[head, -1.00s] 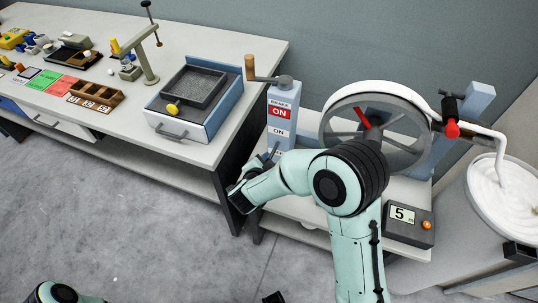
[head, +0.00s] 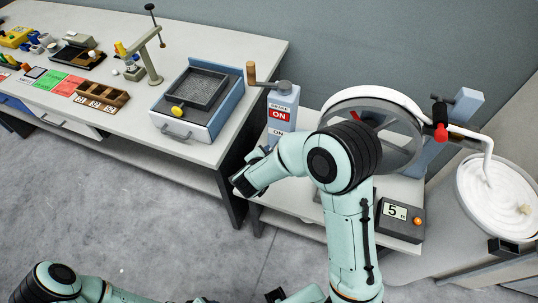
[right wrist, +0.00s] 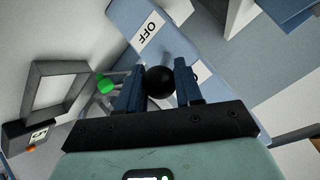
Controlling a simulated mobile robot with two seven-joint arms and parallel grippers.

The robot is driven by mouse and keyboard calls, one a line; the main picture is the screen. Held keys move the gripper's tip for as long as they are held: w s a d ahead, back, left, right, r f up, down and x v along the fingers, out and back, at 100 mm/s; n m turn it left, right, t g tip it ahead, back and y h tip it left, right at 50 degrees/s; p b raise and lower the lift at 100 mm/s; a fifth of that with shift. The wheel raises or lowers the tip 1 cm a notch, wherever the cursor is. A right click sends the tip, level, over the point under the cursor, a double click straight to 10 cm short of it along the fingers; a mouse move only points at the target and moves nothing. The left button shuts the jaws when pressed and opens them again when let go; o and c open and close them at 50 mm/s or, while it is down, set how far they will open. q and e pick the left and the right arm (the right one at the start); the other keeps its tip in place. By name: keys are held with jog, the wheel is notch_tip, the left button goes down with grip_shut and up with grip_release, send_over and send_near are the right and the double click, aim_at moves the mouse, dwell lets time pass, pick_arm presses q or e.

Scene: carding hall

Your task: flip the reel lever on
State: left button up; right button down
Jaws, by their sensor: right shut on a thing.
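The reel lever's black ball knob (right wrist: 160,82) sits between the two fingers of my right gripper (right wrist: 162,85) in the right wrist view, and the gripper is shut on it. Behind it is the blue-grey post (head: 283,105) with an OFF label (right wrist: 149,32); a second label is partly hidden by a finger. In the head view the post shows a red ON sign (head: 279,115) under the word BRAKE and a white ON label (head: 277,133). My right gripper (head: 260,154) is at the post's lower part there, where my arm hides the lever. My left gripper is outside the frame.
The large reel wheel (head: 412,125) with its white band stands right of the post. A display box (head: 400,219) reads 5. A crank with a wooden handle (head: 251,73) tops the post. A round white can (head: 485,190) is at right. The left bench (head: 215,45) holds several items.

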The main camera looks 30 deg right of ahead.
jog(key=shift+w+d+r, duration=0.15)
jog(key=shift+w+r, duration=0.05)
jog(key=shift+r, duration=0.1)
jog(key=c, duration=1)
grip_release()
jog(key=shift+c, duration=0.2)
jog(key=shift+o, duration=1.3)
jog(key=shift+f, duration=0.15)
jog(key=shift+s, duration=0.1)
jog(key=v, duration=1.3)
jog(key=shift+p, duration=0.4)
